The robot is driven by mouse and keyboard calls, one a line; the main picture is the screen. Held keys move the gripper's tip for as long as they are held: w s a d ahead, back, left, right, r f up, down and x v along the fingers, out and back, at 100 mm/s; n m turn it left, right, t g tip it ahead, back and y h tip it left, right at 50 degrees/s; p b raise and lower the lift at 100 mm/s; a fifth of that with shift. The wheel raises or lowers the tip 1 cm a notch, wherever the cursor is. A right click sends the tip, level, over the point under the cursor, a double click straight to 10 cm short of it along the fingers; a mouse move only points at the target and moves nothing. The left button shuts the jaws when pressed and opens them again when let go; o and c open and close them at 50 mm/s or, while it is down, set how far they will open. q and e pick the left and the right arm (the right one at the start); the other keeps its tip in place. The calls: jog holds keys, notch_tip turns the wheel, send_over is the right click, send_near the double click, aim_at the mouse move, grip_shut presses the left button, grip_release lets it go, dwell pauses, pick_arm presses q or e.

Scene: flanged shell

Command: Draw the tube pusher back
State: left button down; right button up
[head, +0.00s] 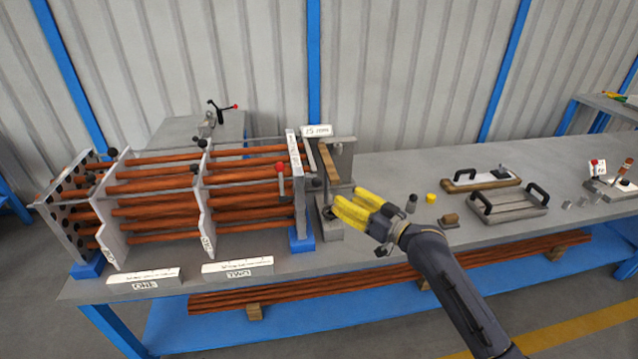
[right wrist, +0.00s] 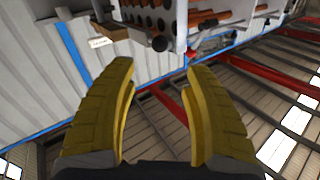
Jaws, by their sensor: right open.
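The flanged shell rack (head: 297,180) holds several copper-coloured tubes (head: 160,200) through its upright plates. At its right end stands a grey fixture (head: 330,232) with a wooden strip (head: 328,162); I take this for the tube pusher, but cannot make out its parts clearly. My right gripper (head: 342,204), with yellow fingers, is open just right of the fixture and hides part of it. In the right wrist view the open fingers (right wrist: 160,75) have nothing between them. A dark round knob (right wrist: 158,42) shows beyond them, near the perforated plate (right wrist: 172,12). My left gripper is out of view.
Two labelled white blocks (head: 145,279) lie at the bench's front left. A lever clamp (head: 218,112) is behind. Tubes (head: 350,283) lie on the lower shelf.

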aim_at(321, 183)
jog(key=x, duration=1.1)
jog(key=shift+c, duration=0.4)
grip_shut()
jog(key=shift+w+d, duration=0.1)
